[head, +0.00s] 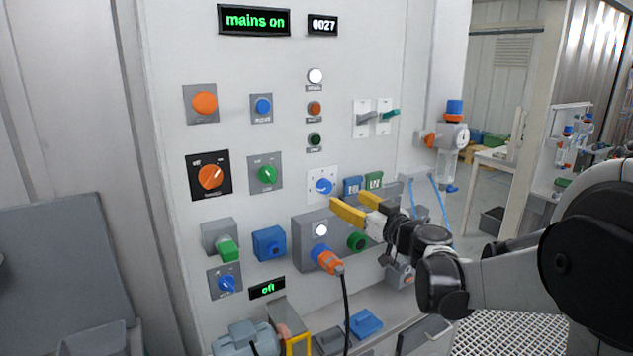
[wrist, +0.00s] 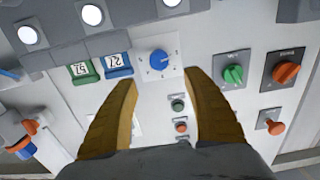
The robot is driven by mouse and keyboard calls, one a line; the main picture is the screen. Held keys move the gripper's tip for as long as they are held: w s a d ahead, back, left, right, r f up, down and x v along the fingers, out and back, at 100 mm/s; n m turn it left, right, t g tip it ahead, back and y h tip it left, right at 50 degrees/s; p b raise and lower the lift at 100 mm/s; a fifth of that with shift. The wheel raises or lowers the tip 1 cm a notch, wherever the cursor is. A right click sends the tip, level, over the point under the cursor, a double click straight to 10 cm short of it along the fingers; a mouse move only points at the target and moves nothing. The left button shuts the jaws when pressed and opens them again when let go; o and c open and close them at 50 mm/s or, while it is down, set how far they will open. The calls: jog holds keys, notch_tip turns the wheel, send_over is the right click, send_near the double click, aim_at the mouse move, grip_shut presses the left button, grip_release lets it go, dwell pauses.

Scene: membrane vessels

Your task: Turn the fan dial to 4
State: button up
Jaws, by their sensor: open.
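A blue dial (head: 323,186) on a white plate with small marks around it sits on the panel. It also shows in the wrist view (wrist: 158,60), just beyond and between my fingertips. A second blue dial (head: 227,284) on a grey plate is lower left, beside a small display (head: 267,288) reading "off". I cannot read which is labelled fan, nor the dial settings. My gripper (head: 348,200) is open and empty, its yellow fingers pointing at the panel just right of and below the white-plate dial, apparently not touching it.
Blue and green labelled blocks (head: 363,185) sit right of the white-plate dial. A green knob (head: 266,175) and orange rotary switch (head: 210,177) are to its left. Below, an orange plug (head: 327,260) with a black cable projects from the panel. A display (head: 254,20) reads "mains on".

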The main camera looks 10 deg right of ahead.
aim_at(327, 186)
jog(key=b+x, duration=0.2)
jog(key=x, duration=0.8)
jog(key=shift+w+a, duration=0.1)
jog(key=shift+w, duration=0.3)
jog(key=c, duration=1.2)
